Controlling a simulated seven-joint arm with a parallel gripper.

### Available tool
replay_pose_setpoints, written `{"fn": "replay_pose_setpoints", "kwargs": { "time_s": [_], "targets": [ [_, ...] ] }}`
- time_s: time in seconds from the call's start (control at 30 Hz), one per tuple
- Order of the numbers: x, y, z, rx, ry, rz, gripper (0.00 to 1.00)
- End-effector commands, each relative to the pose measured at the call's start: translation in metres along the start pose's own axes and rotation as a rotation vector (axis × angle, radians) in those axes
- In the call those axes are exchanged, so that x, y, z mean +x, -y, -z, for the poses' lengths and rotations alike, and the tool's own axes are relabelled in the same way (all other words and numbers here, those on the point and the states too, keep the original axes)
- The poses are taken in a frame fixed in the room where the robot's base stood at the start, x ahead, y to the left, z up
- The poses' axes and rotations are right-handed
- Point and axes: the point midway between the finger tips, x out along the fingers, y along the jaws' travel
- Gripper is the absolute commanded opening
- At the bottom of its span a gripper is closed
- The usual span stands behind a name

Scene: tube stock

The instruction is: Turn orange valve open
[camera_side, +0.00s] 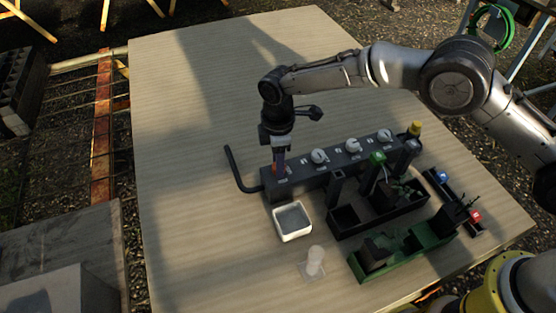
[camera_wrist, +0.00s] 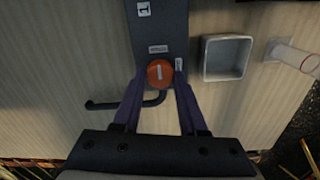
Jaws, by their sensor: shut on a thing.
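The orange valve (camera_wrist: 160,73) is a round knob with a pale bar mark, near the end of a dark valve block (camera_wrist: 158,28). In the wrist view it sits between the two fingers of my gripper (camera_wrist: 160,85), which is shut on it. In the side view my gripper (camera_side: 279,168) points down onto the left end of the valve block (camera_side: 300,180). Only a little orange shows there, as the fingers hide most of the knob. A black bent pipe (camera_side: 238,172) comes off the block's left end.
Several white knobs (camera_side: 352,146) sit along the block. A white square tray (camera_side: 292,236) and a clear cylinder (camera_side: 315,261) stand in front. A black rack (camera_side: 380,219) and a green rack (camera_side: 413,256) stand to the right. The table's left side is clear.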

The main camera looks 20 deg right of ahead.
Motion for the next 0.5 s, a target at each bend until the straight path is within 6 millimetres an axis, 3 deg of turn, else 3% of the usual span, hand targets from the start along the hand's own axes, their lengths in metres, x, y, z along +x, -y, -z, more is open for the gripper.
{"fn": "replay_pose_setpoints", "kwargs": {
  "time_s": [0.07,0.1,0.23,0.5],
  "targets": [
    [-0.0017,-0.0004,0.0001,-0.002,0.0,-0.002,0.0],
    [-0.0017,-0.0004,0.0002,-0.002,0.0,-0.002,0.47],
    [-0.0012,-0.0003,0.0002,-0.001,0.0,-0.002,0.7],
    [-0.0006,-0.0001,0.0002,0.0,0.0,-0.001,0.72]
  ]
}}
